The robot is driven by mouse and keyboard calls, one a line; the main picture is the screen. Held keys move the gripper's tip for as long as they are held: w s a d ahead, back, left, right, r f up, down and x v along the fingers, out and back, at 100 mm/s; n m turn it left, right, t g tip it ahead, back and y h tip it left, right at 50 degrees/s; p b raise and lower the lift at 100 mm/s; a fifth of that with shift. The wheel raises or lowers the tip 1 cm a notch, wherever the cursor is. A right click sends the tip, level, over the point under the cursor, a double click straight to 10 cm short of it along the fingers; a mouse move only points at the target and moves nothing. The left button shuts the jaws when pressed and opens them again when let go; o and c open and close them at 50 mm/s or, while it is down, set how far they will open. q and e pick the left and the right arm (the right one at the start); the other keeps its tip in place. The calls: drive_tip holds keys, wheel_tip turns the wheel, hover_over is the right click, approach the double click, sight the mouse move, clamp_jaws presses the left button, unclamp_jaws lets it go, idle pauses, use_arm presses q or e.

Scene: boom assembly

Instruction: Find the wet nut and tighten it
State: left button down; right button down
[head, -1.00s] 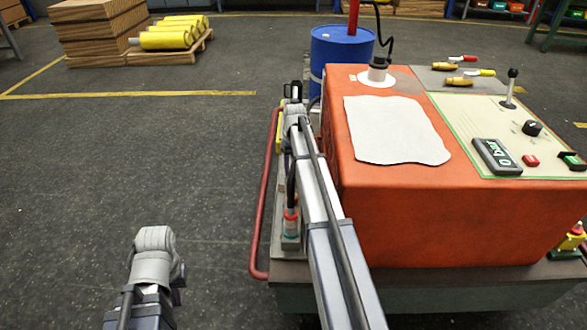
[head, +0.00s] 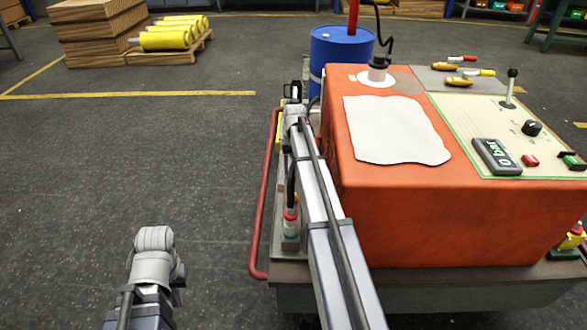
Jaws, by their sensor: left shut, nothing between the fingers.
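My left arm comes in at the lower left, and its grey wrist (head: 155,240) hangs over bare floor, left of the machine. Only a small dark part of my left gripper (head: 180,295) shows beside the wrist. It is shut and empty, apart from everything. My right arm (head: 325,230) reaches forward along the left side of the orange machine (head: 440,222). Its gripper end is largely hidden by the arm and wrist, so its jaws cannot be made out. A fitting with a red ring (head: 290,214) stands on the machine's left ledge. No wet nut can be made out.
A red rail (head: 264,190) runs along the machine's left side. A white sheet (head: 396,130) lies on top. The display (head: 497,157) reads 0 bar, near a lever (head: 509,88). A blue drum (head: 342,58) stands behind. The floor at left is open.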

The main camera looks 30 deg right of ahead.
sight(294, 170)
drive_tip(key=shift+c, duration=1.7)
unclamp_jaws()
wheel_tip(294, 170, up, 8)
drive_tip(key=p, duration=0.8)
drive_tip(key=shift+d+f, duration=0.1)
